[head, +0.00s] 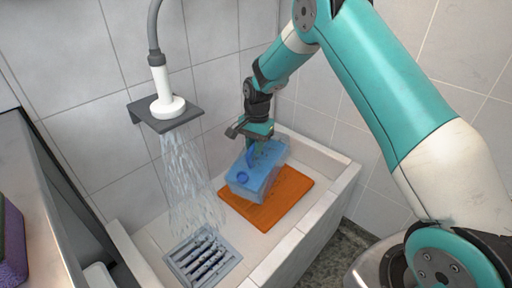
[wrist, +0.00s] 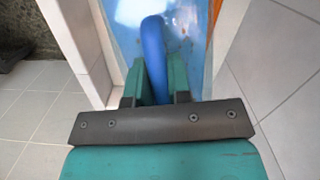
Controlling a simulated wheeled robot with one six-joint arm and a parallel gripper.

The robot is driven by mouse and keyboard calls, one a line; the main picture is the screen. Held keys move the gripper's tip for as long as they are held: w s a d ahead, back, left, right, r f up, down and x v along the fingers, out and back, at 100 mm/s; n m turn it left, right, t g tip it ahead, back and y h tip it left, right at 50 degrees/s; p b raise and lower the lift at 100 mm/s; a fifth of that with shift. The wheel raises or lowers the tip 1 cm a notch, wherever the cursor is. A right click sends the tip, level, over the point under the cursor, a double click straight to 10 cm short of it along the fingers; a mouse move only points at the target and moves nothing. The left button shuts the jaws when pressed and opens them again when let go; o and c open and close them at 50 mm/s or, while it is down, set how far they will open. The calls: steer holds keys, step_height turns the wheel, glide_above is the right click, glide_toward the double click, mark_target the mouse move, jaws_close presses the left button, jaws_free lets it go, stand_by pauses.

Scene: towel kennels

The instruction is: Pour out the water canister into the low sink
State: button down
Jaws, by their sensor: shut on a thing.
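The water canister (head: 257,175) is a translucent blue box with a round blue cap at its near left end. It is over the orange mat (head: 285,197) in the low sink (head: 285,243), slightly tilted; I cannot tell whether it touches the mat. My gripper (head: 254,148) is above it, shut on its handle. In the wrist view, the blue handle (wrist: 154,55) lies between the green fingers of my gripper (wrist: 160,78), with the canister body (wrist: 185,35) behind it. The sink's drain grate (head: 203,258) is at the near left.
A shower head (head: 168,106) on a grey wall bracket (head: 152,125) runs water (head: 190,180) into the left part of the sink. Tiled walls stand behind and to the right. A purple sponge-like block (head: 10,240) lies on the counter at far left.

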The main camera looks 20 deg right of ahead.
mark_target(249, 151)
steer(key=shift+s+a+f+t+h+b, duration=0.15)
steer(key=shift+a+t+h+b, duration=0.2)
steer(key=shift+t+h+b, duration=0.5)
steer(key=shift+s+a+r+t+h+b, duration=0.4)
steer(key=shift+s+a+r+h+b, duration=0.1)
steer(key=shift+a+r+h+b, duration=0.2)
steer(key=shift+s+a+r+t+h+b, duration=0.35)
steer(key=shift+s+a+r+h+b, duration=0.15)
steer(key=shift+h+b, duration=0.2)
steer(key=shift+s+a+r+t+h+b, duration=0.25)
steer(key=shift+s+a+t+h+b, duration=0.1)
steer(key=shift+a+t+h, duration=0.2)
steer(key=shift+s+a+r+t+h+b, duration=0.2)
steer(key=shift+s+a+t+h, duration=0.1)
steer(key=shift+a+h, duration=0.15)
steer(key=shift+s+a+r+t+h+b, duration=0.1)
steer(key=shift+s+a+t+h+b, duration=0.15)
steer(key=shift+a+h, duration=0.2)
steer(key=shift+s+a+t+h+b, duration=0.6)
steer(key=shift+a+h+b, duration=0.1)
steer(key=shift+a+h, duration=0.1)
steer(key=shift+s+a+t+h+b, duration=0.6)
steer(key=shift+a+h+b, duration=0.1)
steer(key=shift+a+h, duration=0.1)
